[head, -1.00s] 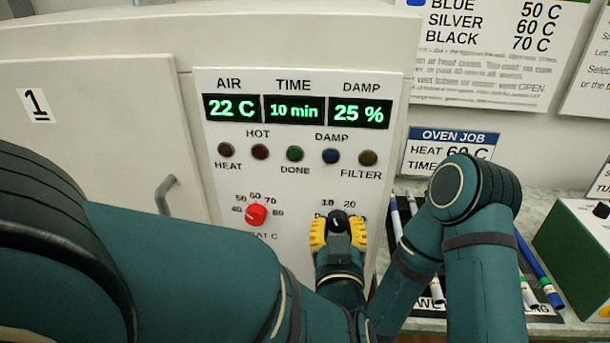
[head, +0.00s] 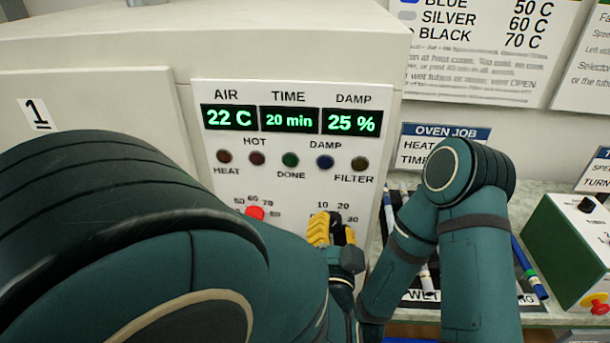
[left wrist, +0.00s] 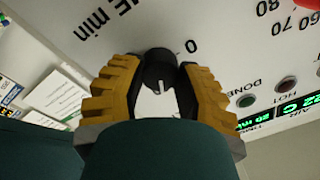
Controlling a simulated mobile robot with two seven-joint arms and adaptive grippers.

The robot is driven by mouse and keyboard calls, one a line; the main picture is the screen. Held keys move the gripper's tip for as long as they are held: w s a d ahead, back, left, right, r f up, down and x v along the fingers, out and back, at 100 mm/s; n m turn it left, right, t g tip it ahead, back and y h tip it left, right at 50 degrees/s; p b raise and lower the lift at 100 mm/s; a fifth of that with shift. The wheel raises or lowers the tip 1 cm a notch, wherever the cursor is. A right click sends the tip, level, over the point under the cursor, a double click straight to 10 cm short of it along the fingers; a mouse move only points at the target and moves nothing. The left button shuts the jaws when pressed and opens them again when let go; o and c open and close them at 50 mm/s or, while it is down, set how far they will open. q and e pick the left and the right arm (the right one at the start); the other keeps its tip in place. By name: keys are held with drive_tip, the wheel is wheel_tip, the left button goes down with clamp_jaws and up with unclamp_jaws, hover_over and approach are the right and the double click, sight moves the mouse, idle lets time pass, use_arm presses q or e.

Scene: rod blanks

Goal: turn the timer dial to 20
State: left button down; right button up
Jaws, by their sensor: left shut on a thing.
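The oven's control panel (head: 215,175) faces me, and its TIME display (head: 290,119) reads 20 min. The black timer dial (left wrist: 158,70) shows between yellow fingers in the left wrist view, with a pale pointer line on it. My left gripper (head: 335,232) is shut on the dial at the lower right of the panel. In the head view the gripper mostly covers the dial; the scale marks 10, 20 and 30 show around it. My right arm shows at the right, but its gripper is not in view.
The red heat dial (head: 255,212) is left of the gripper, partly behind my left arm. A green box (head: 565,245) stands at the right. A tray of tubes lies behind my right arm. An OVEN JOB card (head: 446,133) hangs beside the oven.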

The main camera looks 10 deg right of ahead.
sight(336, 174)
use_arm(q)
drive_tip(key=shift+r+m, duration=0.15)
drive_tip(key=shift+m, duration=0.25)
drive_tip(key=c, duration=0.6)
unclamp_jaws()
drive_tip(key=shift+o, duration=0.2)
wheel_tip(336, 174, up, 10)
drive_tip(key=shift+f, duration=0.1)
